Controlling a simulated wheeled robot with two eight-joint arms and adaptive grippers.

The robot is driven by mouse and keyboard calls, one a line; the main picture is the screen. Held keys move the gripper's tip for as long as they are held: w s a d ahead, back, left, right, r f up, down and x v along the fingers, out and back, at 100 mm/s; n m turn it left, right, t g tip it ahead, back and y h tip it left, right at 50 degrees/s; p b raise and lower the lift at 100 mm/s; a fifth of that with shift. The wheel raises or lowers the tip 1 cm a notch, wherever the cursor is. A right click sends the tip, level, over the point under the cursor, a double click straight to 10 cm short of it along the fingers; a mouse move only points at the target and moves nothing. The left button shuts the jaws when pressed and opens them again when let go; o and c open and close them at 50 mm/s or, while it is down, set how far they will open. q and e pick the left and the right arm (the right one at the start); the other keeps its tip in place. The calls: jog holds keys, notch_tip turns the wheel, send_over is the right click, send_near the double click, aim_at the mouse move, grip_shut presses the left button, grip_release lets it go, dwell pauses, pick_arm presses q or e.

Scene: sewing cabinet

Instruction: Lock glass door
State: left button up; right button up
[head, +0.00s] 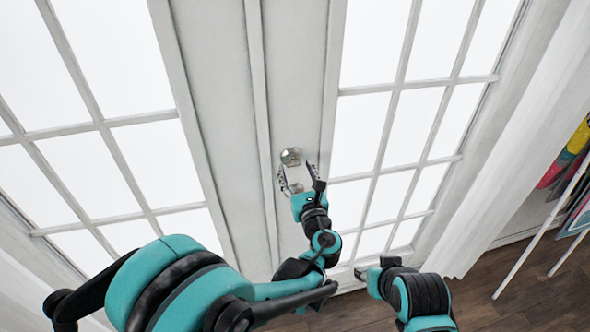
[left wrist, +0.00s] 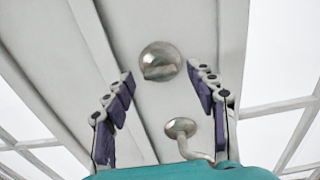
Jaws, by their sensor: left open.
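The white glass door (head: 230,110) fills most of the head view, with paned windows on both sides of its middle stiles. A round metal lock with a thumb-turn (head: 291,156) sits on the right-hand stile; it also shows in the left wrist view (left wrist: 160,58). Below it is a metal lever handle (left wrist: 182,128). My left gripper (head: 297,168) is open just below the lock, its fingers spread to either side. In the left wrist view the left gripper (left wrist: 172,85) has nothing between its fingertips but the lock beyond. My right gripper (head: 368,272) is low in the head view, its fingers unclear.
A white curtain (head: 510,160) hangs at the right. Beyond it are white poles (head: 540,230) and colourful items (head: 568,165). The door stiles around the lock are flat and clear.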

pick_arm(q)
jog(key=shift+x, duration=0.9)
jog(key=c, duration=1.2)
jog(key=shift+o, duration=0.2)
